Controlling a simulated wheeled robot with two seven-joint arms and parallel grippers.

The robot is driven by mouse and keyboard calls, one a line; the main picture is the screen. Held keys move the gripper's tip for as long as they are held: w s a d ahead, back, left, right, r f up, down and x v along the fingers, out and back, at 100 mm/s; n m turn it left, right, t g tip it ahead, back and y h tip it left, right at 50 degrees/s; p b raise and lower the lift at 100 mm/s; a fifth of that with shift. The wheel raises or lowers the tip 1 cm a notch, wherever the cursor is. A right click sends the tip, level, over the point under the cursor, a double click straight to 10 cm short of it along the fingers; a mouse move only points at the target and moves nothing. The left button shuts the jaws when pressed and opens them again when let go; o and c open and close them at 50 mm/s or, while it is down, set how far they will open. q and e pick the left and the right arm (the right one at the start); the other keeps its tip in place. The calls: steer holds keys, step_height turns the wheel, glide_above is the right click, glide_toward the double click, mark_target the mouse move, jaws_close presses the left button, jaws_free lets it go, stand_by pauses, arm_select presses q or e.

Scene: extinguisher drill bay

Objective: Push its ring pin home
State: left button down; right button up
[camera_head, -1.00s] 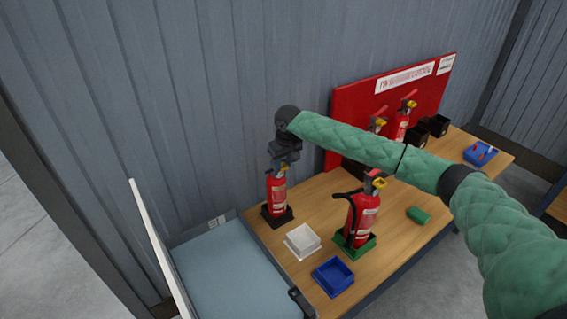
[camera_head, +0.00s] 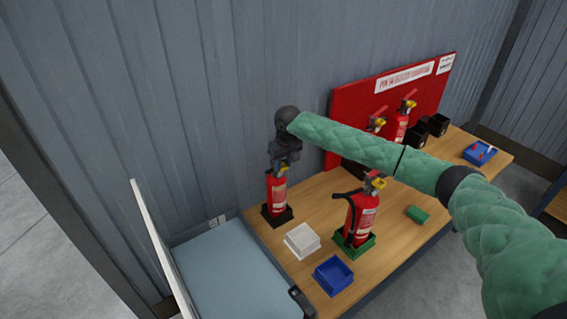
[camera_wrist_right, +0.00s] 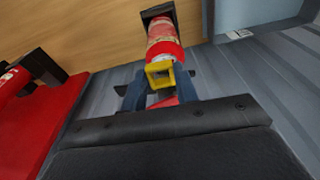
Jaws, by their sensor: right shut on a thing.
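A red extinguisher (camera_head: 277,191) stands upright in a black base at the back left of the wooden table. My right gripper (camera_head: 281,162) is over its head, pointing down. In the right wrist view the extinguisher (camera_wrist_right: 164,45) shows beyond the yellow ring pin (camera_wrist_right: 159,75), which sits between my two fingers. The gripper is shut on the ring pin. A bit of red lever shows below the ring. The pin's shaft and its hole are hidden, so how deep it sits cannot be told. My left gripper is not in view.
A second extinguisher (camera_head: 362,214) stands in a green base. A white tray (camera_head: 302,240), a blue tray (camera_head: 333,275) and a green block (camera_head: 417,214) lie on the table. A red board (camera_head: 350,108) stands behind, with more extinguishers before it. The corrugated wall is close behind my gripper.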

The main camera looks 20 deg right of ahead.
steer(key=o, duration=1.2)
steer(key=shift+c, duration=0.2)
